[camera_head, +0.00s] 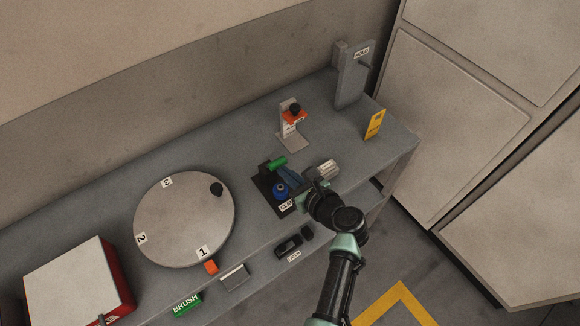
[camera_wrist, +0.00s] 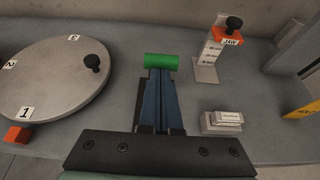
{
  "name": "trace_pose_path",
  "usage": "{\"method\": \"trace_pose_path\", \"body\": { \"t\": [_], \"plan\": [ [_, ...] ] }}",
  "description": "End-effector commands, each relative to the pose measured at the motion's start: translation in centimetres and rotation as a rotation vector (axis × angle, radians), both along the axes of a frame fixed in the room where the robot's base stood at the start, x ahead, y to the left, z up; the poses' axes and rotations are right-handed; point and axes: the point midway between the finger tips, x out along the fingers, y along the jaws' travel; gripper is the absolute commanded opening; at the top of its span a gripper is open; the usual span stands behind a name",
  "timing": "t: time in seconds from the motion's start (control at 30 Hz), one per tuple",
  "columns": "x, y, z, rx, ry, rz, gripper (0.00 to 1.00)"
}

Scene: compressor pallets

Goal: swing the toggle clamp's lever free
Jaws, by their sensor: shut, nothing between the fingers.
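The toggle clamp has a dark base plate (camera_head: 262,191) on the bench, with a label partly reading "CLA" at its front edge. Its green lever handle (camera_head: 277,163) shows at the back of the plate. A round blue part (camera_head: 280,189) sits on the plate. In the wrist view the green handle (camera_wrist: 161,62) lies crosswise just beyond the fingertips. My gripper (camera_wrist: 160,74) is shut and its blue fingers point at the handle, with nothing between them. Whether the fingertips touch the handle, I cannot tell. The fingers hide most of the clamp in the wrist view.
A numbered turntable (camera_head: 185,220) with a black knob lies left of the clamp. A gauge stand (camera_head: 292,140) marked "JAW" stands behind. Pale blocks (camera_head: 328,168) lie to the right, near a yellow sign (camera_head: 375,124) and grey "HOLD" post (camera_head: 350,85). A black item (camera_head: 288,246) sits at the front.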

Motion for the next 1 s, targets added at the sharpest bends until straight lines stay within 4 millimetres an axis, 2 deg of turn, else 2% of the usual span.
{"method": "trace_pose_path", "body": {
  "t": [0.03, 0.17, 0.4, 0.7, 1.0],
  "plan": [
    [0.3, 0.4, 1.4, -0.017, 0.021, 0.005, 0.00],
    [1.0, 0.8, 1.9, -0.058, 0.080, 0.003, 0.00],
    [2.6, 2.0, 3.0, -0.053, 0.075, 0.004, 0.00],
    [4.5, 3.4, 3.8, -0.053, 0.074, 0.002, 0.00],
    [5.4, 4.0, 4.0, -0.052, 0.075, 0.001, 0.00]
  ]
}}
